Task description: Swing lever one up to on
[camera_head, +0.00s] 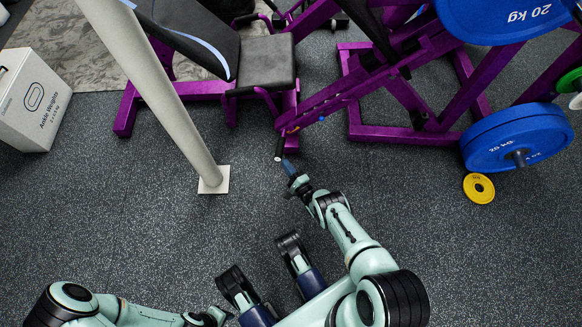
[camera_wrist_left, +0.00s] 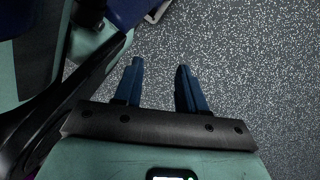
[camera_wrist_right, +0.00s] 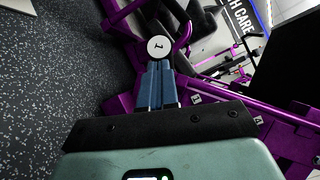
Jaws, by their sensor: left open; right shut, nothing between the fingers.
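Lever one shows in the right wrist view as a round white end cap marked "1" (camera_wrist_right: 160,47), just beyond my right fingertips. In the head view its dark grip (camera_head: 279,147) hangs from the end of a purple arm of the gym machine, with the pale cap at its lower end. My right gripper (camera_head: 288,165) is shut and empty, close to the cap; its blue fingers also show in the right wrist view (camera_wrist_right: 157,72). I cannot tell whether they touch the cap. My left gripper (camera_wrist_left: 159,75) is open and empty above the floor, far from the lever.
The purple machine frame (camera_head: 400,135) stands beyond the lever, with blue 20 kg plates (camera_head: 515,138) at right. A pale post (camera_head: 165,90) and a white ankle-weights box (camera_head: 33,100) stand at left. Open floor lies between.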

